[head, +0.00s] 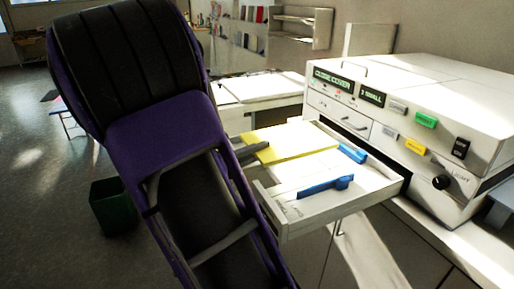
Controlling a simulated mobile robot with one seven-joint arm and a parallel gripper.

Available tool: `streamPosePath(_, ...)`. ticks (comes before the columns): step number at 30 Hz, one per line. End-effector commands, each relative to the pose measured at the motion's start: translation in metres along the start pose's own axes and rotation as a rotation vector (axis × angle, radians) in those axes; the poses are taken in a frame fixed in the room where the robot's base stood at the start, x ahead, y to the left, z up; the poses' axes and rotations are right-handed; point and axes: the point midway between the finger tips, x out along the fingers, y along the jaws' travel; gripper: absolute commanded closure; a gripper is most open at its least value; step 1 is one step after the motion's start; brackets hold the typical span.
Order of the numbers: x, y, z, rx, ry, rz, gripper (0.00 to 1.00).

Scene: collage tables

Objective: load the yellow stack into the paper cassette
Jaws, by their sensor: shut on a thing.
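The yellow stack (296,142) is a thin flat pad at the far-left part of the open paper cassette (307,207). I cannot tell whether it rests on the floor of the cassette or hangs just above it. The white cassette is pulled out of the machine, with one blue guide (326,187) near its front and another (352,153) by the machine. My gripper (252,148) shows only as dark finger ends, shut on the left edge of the stack. My purple and black arm hides the rest of the gripper and the cassette's left side.
A green bin (113,205) stands on the floor at left. A white table (262,88) stands behind the cassette. Open floor lies at far left.

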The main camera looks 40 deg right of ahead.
Motion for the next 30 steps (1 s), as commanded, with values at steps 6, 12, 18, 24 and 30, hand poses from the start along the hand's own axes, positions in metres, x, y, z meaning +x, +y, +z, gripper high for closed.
streamPosePath(6, 0.000, -0.023, 0.000, -0.002, -0.001, 0.002, 1.00)
streamPosePath(12, 0.000, -0.047, 0.000, -0.001, -0.001, 0.002, 1.00)
streamPosePath(18, 0.000, -0.070, 0.000, -0.002, 0.000, 0.002, 1.00)
streamPosePath(24, 0.000, -0.080, 0.000, 0.000, 0.000, 0.001, 1.00)
streamPosePath(30, 0.000, -0.080, 0.000, 0.000, 0.000, 0.001, 1.00)
